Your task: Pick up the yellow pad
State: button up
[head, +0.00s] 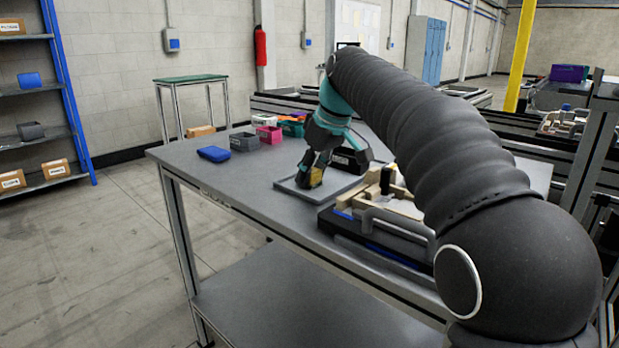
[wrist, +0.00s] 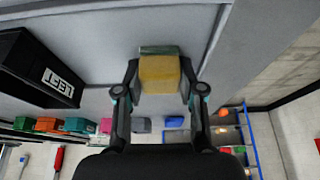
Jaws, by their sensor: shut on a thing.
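The yellow pad (wrist: 159,74) is a block with a darker grey-green layer on its far side, between the two fingers of my gripper (wrist: 160,92) in the wrist view. My gripper is shut on it, one finger at each side. In the head view my gripper (head: 311,176) is low over a flat grey tray (head: 289,189) on the table, and a bit of the yellow pad (head: 316,177) shows between its dark fingers. I cannot tell whether the pad touches the tray.
A black box (wrist: 36,70) marked LEFT stands beside the tray. A wooden fixture (head: 399,200) on a dark base is to the right. A blue block (head: 213,154), a grey bin (head: 244,142) and a pink bin (head: 269,134) stand at the back. The table's left front is clear.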

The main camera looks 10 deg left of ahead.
jog(key=shift+r, duration=0.15)
jog(key=shift+r, duration=0.45)
notch_tip(320, 180, up, 3)
jog(key=shift+w, duration=0.1)
jog(key=s+d+r, duration=0.2)
jog(key=d+r, duration=0.5)
jog(key=d, duration=0.4)
jog(key=shift+s+d, duration=0.2)
jog(key=shift+s, duration=0.2)
jog(key=shift+o, duration=0.4)
jog(key=shift+c, duration=0.6)
jog(key=shift+a+f, duration=0.1)
jog(key=shift+a, duration=0.05)
